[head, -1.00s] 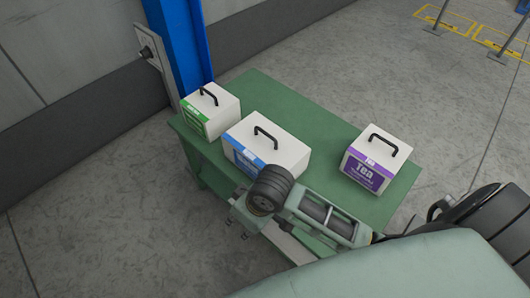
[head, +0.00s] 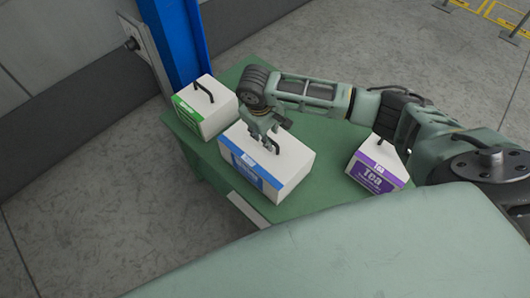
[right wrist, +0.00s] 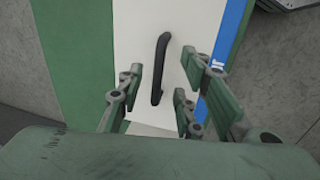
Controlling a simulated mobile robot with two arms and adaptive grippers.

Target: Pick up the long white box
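The long white box (head: 288,168) has a blue label band on its front and stands in the middle of the green table. My right gripper (head: 268,142) is over its top, at the black handle, which it mostly hides in the head view. In the right wrist view the black handle (right wrist: 161,68) stands on the white box top (right wrist: 140,22). There the fingers of my right gripper (right wrist: 175,85) are spread to either side of the handle's near end, apart from it, with nothing held. My left gripper is not in view.
A green-labelled white box (head: 205,108) stands left of the long box. A purple-labelled tea box (head: 378,166) stands to its right, partly behind my arm. The green table (head: 235,75) has a blue post (head: 178,45) behind it.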

